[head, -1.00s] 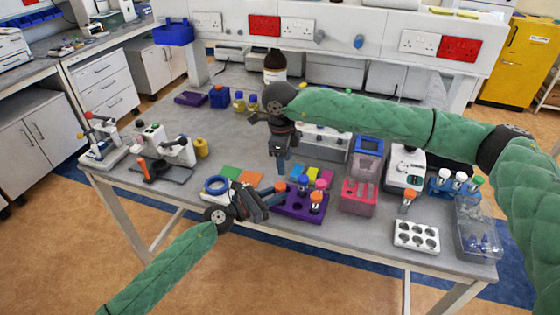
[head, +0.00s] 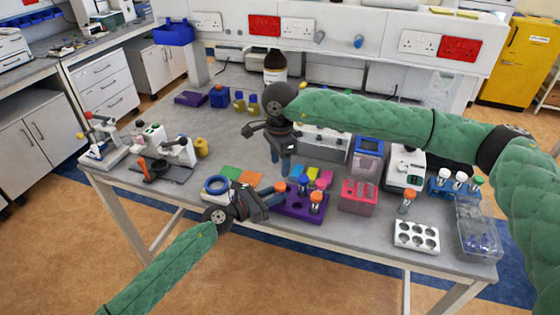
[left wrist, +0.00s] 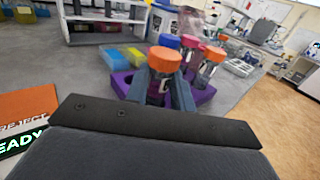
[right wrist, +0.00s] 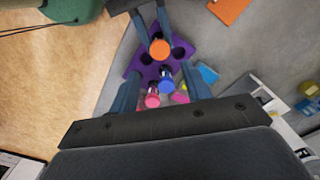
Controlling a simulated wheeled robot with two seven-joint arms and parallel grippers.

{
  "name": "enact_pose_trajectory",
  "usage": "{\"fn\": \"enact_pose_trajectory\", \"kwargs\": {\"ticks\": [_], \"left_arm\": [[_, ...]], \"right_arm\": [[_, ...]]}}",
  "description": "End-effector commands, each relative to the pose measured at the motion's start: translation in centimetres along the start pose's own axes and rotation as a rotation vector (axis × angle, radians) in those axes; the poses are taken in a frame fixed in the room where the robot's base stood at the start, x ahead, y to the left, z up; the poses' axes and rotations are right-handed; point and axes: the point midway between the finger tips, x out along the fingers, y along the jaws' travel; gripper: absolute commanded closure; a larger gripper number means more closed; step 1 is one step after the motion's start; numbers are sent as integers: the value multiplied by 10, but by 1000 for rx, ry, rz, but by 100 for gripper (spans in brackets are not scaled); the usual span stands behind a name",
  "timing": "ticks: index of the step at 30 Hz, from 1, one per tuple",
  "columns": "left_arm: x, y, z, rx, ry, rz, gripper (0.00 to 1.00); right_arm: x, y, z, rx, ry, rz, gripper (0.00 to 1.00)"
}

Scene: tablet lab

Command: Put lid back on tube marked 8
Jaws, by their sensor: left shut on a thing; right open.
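My left gripper (head: 275,197) is shut on an orange-capped tube (left wrist: 164,62) at the left end of the purple rack (left wrist: 205,95). The tube looks upright; its marking is not readable, and I cannot tell whether its base is in a hole. The same orange cap (right wrist: 159,48) shows from above in the right wrist view. Another orange-capped tube (head: 316,197), a blue-capped tube (head: 303,180) and a red-pink-capped tube (right wrist: 152,101) stand in the rack. My right gripper (head: 283,165) is open and empty, pointing down above and behind the rack. No tube marked 8 can be made out.
A pink rack (head: 359,196) and a white holder (head: 416,236) stand to the right. A brown bottle (head: 275,68) stands behind. Bench behind the mats is clear.

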Motion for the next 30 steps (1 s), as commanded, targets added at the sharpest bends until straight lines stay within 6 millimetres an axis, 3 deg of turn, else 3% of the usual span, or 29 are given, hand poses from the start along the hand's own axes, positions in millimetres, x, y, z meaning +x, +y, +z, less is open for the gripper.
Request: {"fn": "enact_pose_trajectory", "kwargs": {"ticks": [8,22,30], "left_arm": [[0,0,0,0,0,0,100],[0,0,0,0,0,0,100],[0,0,0,0,0,0,100]], "right_arm": [[8,0,0,1,1,1,52],[67,1,0,1,-1,2,52],[80,0,0,2,-1,0,52]]}}
